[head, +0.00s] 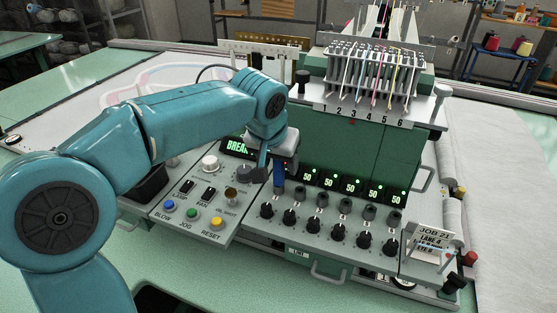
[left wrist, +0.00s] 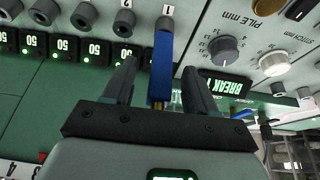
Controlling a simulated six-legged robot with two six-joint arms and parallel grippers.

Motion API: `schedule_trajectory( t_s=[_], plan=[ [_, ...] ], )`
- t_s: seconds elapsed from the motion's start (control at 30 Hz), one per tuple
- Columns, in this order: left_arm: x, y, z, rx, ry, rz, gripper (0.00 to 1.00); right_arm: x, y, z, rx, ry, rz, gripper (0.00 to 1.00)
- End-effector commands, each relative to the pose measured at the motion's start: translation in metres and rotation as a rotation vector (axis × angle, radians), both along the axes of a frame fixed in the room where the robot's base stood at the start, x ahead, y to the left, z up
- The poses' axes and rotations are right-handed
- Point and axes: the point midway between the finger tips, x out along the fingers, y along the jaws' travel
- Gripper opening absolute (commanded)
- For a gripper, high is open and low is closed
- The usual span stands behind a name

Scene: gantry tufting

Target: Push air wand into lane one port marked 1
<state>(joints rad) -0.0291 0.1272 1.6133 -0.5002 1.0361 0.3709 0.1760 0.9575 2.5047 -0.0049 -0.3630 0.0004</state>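The blue air wand (left wrist: 161,65) stands between the two fingers of my left gripper (left wrist: 160,75) in the left wrist view, with a gap showing on each side. Its brass end (left wrist: 157,104) is near the palm. Its far end meets or overlaps the grey port marked 1 (left wrist: 165,24); I cannot tell how deep it sits. In the head view, my left gripper (head: 278,166) is over the panel's upper left, and the wand (head: 279,183) shows below it at the leftmost port of the row. My right gripper is not in view.
More ports (head: 322,198) and black knobs (head: 314,228) line the panel to the right. The control box with the BREAK display (head: 236,147), a white knob (head: 211,163) and coloured buttons (head: 191,213) lies left. The numbered yarn rack (head: 372,75) stands behind. A job card (head: 431,240) is at right.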

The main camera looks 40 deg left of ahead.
Motion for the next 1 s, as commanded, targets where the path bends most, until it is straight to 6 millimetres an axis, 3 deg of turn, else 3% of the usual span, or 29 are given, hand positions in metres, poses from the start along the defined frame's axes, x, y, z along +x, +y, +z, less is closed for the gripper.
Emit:
schedule_trajectory(
  t_s=[0.23,0.37,0.8,1.0],
  plan=[
    [-0.001,0.0,0.002,0.0,0.0,0.0,0.57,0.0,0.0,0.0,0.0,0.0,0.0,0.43],
    [-0.006,-0.002,0.015,0.0,-0.004,0.0,0.57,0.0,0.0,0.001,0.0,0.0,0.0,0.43],
    [-0.048,-0.012,0.118,-0.001,-0.005,-0.001,0.57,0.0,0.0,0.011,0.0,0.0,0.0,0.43],
    [-0.06,-0.015,0.144,0.0,-0.002,-0.001,0.57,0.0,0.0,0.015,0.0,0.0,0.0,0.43]
  ],
)
